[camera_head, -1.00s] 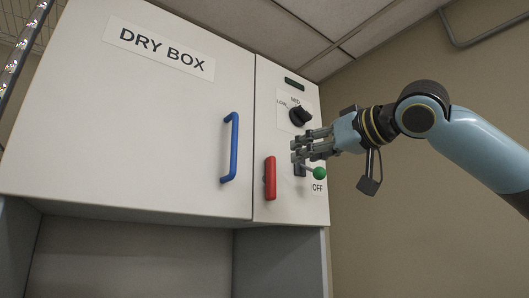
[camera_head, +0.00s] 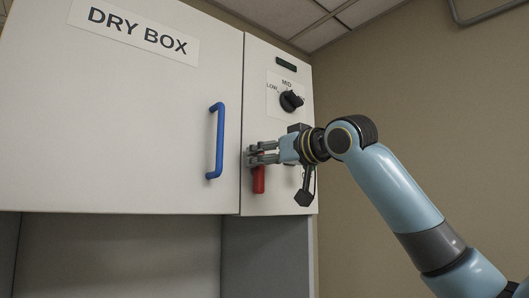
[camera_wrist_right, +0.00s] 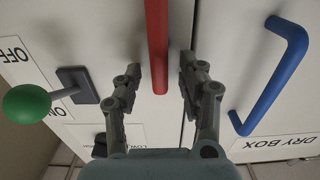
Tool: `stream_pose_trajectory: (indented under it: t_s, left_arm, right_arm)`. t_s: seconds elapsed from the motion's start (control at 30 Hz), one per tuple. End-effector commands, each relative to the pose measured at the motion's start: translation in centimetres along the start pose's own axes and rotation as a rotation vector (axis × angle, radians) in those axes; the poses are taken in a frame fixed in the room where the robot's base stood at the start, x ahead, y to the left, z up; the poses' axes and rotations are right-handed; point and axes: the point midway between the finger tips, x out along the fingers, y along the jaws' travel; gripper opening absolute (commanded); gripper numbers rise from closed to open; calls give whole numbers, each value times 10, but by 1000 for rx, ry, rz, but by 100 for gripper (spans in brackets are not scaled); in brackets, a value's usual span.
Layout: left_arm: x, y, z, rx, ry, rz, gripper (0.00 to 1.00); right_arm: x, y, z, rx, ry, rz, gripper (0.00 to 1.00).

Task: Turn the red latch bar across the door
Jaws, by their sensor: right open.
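The red latch bar (camera_head: 258,180) hangs upright on the narrow panel to the right of the door, just beside the door's edge. My right gripper (camera_head: 252,154) is at its upper part and hides its top. In the right wrist view, the red latch bar (camera_wrist_right: 157,50) runs between the two spread fingers of my right gripper (camera_wrist_right: 160,65), with a gap on each side. The white door (camera_head: 120,120) is closed and has a blue handle (camera_head: 217,142). My left gripper is not in view.
A black dial (camera_head: 290,101) sits above my right gripper. A lever with a green knob (camera_wrist_right: 27,105) shows beside my fingers in the right wrist view. An open recess (camera_head: 120,255) is below the door.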

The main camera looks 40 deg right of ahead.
Motion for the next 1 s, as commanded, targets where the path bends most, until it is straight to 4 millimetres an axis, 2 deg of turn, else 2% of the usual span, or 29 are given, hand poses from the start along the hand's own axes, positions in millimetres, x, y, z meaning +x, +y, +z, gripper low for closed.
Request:
stream_pose_trajectory:
  t_s: [0.23, 0.53, 1.0]
  left_arm:
    - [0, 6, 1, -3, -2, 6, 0]
    - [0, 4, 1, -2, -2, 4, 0]
    - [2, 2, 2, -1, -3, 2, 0]
  right_arm:
    - [1, 0, 0, 0, 1, 0, 40]
    - [0, 0, 0, 0, 1, 0, 1]
    - [0, 2, 0, 59, 1, 0, 0]
